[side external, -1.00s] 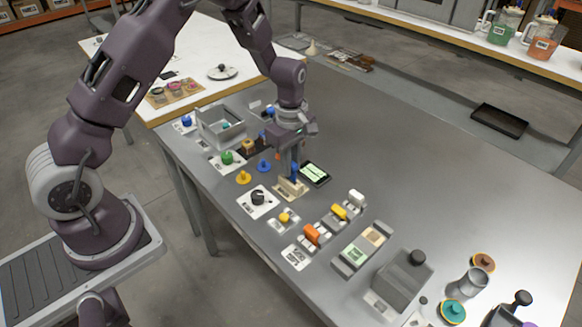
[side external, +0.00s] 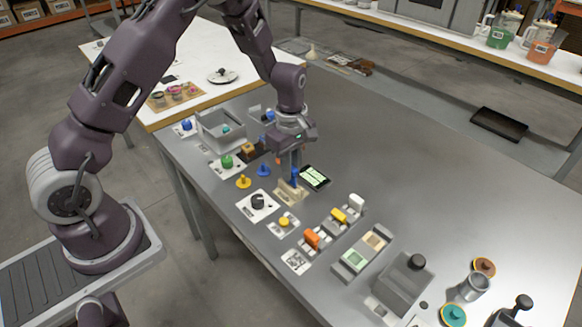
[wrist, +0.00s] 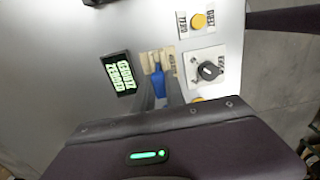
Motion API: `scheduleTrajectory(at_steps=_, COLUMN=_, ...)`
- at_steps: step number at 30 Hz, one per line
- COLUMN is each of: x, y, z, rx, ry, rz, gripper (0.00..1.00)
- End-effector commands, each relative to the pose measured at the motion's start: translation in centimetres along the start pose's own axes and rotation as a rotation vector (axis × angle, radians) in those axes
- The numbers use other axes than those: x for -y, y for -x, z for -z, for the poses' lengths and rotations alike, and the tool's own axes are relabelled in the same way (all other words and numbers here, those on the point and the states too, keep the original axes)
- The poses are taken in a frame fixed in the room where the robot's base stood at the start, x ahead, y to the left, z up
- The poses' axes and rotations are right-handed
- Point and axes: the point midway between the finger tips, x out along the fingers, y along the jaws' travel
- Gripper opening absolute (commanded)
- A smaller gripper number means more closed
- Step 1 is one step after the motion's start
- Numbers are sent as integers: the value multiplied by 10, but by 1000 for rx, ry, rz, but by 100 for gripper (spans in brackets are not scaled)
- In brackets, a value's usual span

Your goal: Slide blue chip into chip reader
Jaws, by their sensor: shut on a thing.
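My gripper (side external: 289,172) points down over the middle of the grey table and is shut on the blue chip (side external: 294,175). The blue chip also shows between the fingers in the wrist view (wrist: 157,82). The beige chip reader (side external: 287,194) lies directly below the chip; its far part shows beyond the chip in the wrist view (wrist: 152,59). The chip's lower end is at the reader, but I cannot tell whether it is in the slot. A dark display with green text (side external: 315,177) sits beside the reader.
A black knob on a white plate (side external: 258,203) is close to the reader. Blue (side external: 263,170) and yellow (side external: 243,181) knobs stand nearby. Orange (side external: 312,238) and yellow (side external: 339,215) switches are toward the front right. The table beyond the display is clear.

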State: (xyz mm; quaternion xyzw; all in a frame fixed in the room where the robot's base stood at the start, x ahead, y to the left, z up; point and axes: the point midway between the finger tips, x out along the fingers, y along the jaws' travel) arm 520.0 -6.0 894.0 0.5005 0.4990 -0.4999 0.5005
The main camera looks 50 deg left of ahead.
Motion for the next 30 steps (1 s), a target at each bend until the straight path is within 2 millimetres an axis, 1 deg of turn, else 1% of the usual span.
scheduleTrajectory(at_steps=30, x=0, y=-26, z=0, rx=0, ry=0, rz=1, gripper=0)
